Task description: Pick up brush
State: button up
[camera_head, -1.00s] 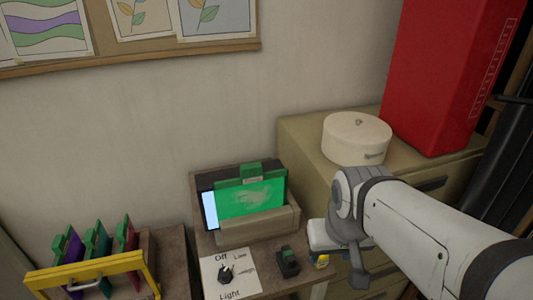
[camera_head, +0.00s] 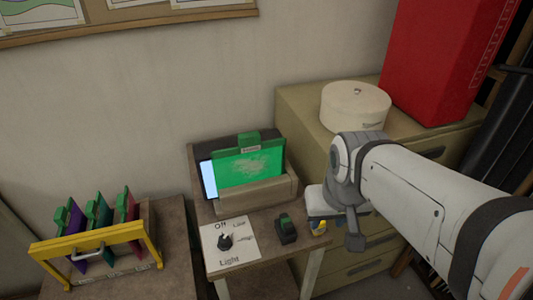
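No brush can be made out for sure in the head view. A small yellow item (camera_head: 319,228) shows at the table's right edge, just below my gripper. My gripper (camera_head: 322,208) hangs below the wrist at the table's right edge, right of the dark block. Its fingers are mostly hidden or too small, so I cannot see whether they are open.
A green panel (camera_head: 250,165) stands in a wooden holder (camera_head: 256,197) at the table's back. A paper with a dial (camera_head: 225,241) lies at the front left. A yellow-framed rack (camera_head: 92,243) holds coloured panels at left. A drawer cabinet (camera_head: 300,110) bears a round white box (camera_head: 355,106).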

aim_at(288, 234)
jog(key=u, duration=0.65)
jog(key=k, duration=1.35)
jog(key=z, duration=0.1)
jog(key=i, duration=1)
jog(key=z, duration=0.1)
